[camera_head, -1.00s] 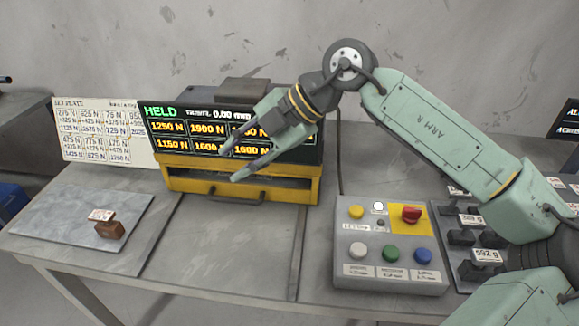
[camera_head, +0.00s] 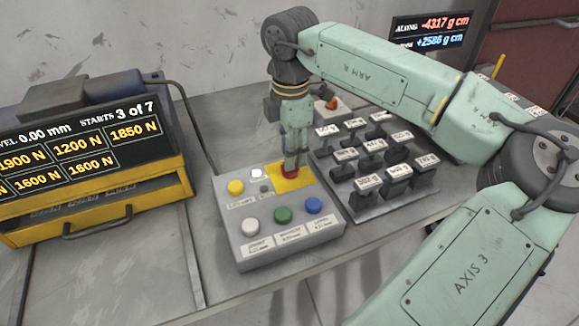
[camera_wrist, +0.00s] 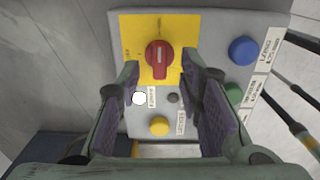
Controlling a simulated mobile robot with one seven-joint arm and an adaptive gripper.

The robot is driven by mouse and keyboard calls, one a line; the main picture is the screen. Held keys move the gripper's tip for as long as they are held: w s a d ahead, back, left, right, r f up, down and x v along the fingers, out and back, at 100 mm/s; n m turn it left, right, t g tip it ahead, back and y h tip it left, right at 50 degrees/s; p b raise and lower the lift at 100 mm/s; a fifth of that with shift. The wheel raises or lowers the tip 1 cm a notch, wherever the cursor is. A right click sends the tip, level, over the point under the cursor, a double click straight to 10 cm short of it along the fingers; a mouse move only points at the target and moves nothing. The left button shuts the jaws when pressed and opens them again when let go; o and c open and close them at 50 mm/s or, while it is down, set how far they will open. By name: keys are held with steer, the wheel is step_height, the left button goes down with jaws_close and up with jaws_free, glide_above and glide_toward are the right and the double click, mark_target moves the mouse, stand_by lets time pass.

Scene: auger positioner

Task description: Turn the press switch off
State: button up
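The press switch is a red rotary knob (camera_head: 290,175) on a yellow plate (camera_head: 280,186) at the back right of the grey control box (camera_head: 248,258). My gripper (camera_head: 293,165) points down over the knob and partly hides it. In the wrist view the red knob (camera_wrist: 159,59) shows a pale pointer line and lies between the tips of my gripper (camera_wrist: 161,72). The fingers are spread, with a gap visible on both sides of the knob. Whether the tips reach down beside the knob I cannot tell.
The box also has a yellow button (camera_head: 236,187), a white button or lamp (camera_head: 256,173), and white, green (camera_head: 283,214) and blue (camera_head: 313,205) buttons. A rack of labelled weights (camera_head: 370,165) stands close on the right. The yellow press (camera_head: 100,205) with its display is left.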

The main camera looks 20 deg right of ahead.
steer(key=shift+f+b, duration=0.45)
steer(key=shift+f, duration=1.15)
jaws_close()
